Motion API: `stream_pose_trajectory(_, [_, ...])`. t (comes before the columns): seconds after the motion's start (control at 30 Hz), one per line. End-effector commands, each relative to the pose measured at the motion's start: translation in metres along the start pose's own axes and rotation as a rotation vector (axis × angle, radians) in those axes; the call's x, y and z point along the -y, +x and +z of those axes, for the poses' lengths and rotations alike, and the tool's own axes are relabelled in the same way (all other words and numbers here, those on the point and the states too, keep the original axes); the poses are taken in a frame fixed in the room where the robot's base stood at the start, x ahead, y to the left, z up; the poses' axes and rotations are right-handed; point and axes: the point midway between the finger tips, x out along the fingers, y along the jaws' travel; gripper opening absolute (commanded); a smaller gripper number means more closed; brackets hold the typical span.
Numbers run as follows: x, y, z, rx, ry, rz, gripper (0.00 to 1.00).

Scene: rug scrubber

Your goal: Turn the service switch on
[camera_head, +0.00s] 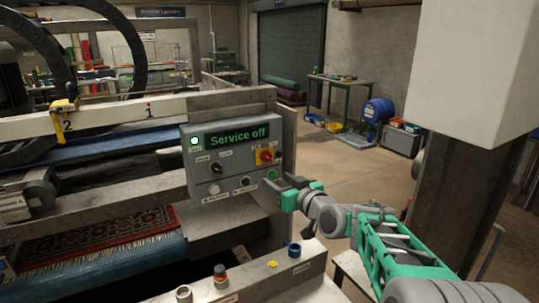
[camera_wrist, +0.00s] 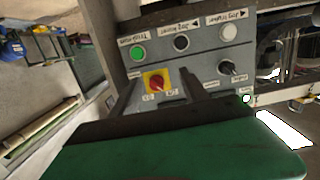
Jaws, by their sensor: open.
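The grey control panel (camera_head: 228,150) has a green display (camera_head: 236,135) reading "Service off". A red rotary switch on a yellow plate (camera_head: 265,155) sits at its right side; the red knob also shows in the wrist view (camera_wrist: 155,83). My gripper (camera_head: 277,183) is open in front of the panel's lower right. In the wrist view its dark fingers (camera_wrist: 160,84) flank the red knob. Contact is not clear.
A green button (camera_wrist: 137,53), a black button (camera_wrist: 181,43) and a white button (camera_wrist: 228,33) line the panel's lower row. Below the panel, a ledge carries a red-topped knob (camera_head: 219,272) and a blue cap (camera_head: 294,249). Open floor (camera_head: 335,160) lies to the right.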

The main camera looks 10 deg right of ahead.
Motion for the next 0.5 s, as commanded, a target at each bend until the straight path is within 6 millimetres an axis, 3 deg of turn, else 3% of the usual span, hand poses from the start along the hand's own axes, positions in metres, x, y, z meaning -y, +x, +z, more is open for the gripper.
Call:
stream_pose_trajectory(0.03, [-0.011,0.002,-0.013,-0.059,0.003,0.007,0.53])
stream_pose_trajectory(0.13, [-0.019,0.007,-0.027,-0.121,0.001,0.012,0.53])
stream_pose_trajectory(0.5, [-0.022,0.069,-0.037,-0.122,0.001,0.014,0.53])
